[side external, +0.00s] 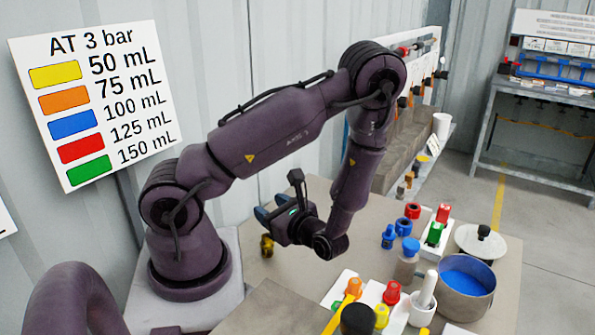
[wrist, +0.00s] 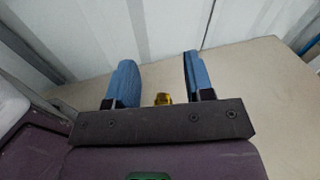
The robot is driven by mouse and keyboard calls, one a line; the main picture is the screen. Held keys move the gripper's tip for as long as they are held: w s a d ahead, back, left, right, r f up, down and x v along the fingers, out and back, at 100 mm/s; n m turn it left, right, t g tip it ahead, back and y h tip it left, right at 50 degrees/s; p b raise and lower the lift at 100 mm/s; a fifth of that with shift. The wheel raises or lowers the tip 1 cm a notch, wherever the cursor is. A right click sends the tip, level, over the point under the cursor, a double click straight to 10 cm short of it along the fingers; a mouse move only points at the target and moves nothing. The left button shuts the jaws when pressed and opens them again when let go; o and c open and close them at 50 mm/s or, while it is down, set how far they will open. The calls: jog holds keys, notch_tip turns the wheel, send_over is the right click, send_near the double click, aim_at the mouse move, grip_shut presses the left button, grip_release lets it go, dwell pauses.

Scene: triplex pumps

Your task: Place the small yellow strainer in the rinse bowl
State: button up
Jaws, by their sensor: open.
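A small yellow-gold piece (side external: 267,245), which looks like the small yellow strainer, stands on the tabletop just below my gripper (side external: 266,214). In the wrist view the yellow piece (wrist: 163,98) shows between the two blue fingers of my gripper (wrist: 158,65), partly hidden by the dark gripper body. The fingers are apart, with a gap on both sides of it. A round metal bowl with blue liquid (side external: 467,275), apparently the rinse bowl, stands at the right of the table, well away from my gripper.
A white holder with coloured parts (side external: 393,300) stands at the front, beside a white pestle-like piece (side external: 425,293). A blue-capped jar (side external: 407,262), blue, red and green parts, and a lid (side external: 480,241) stand near the bowl. The table (side external: 310,265) around my gripper is mostly clear.

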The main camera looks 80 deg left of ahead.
jog(key=w+d+r+n+t+h, duration=0.4)
jog(key=d+r+n+t+h, duration=0.2)
jog(key=d+r+n+h, duration=0.3)
notch_tip(320, 180, up, 3)
jog(key=shift+w+d+h, duration=0.2)
jog(key=shift+d+h, duration=0.6)
jog(key=shift+o, duration=0.9)
jog(key=d+r+n+t+h, duration=0.1)
jog(key=d+r+t+h, duration=0.3)
jog(key=r, duration=0.6)
jog(key=d+t, duration=0.2)
jog(key=t, duration=0.1)
jog(key=shift+d+n+t, duration=0.3)
jog(key=shift+d, duration=0.1)
jog(key=shift+o, duration=0.8)
jog(key=shift+d+r, duration=0.1)
jog(key=shift+r, duration=0.15)
jog(key=shift+w, duration=0.1)
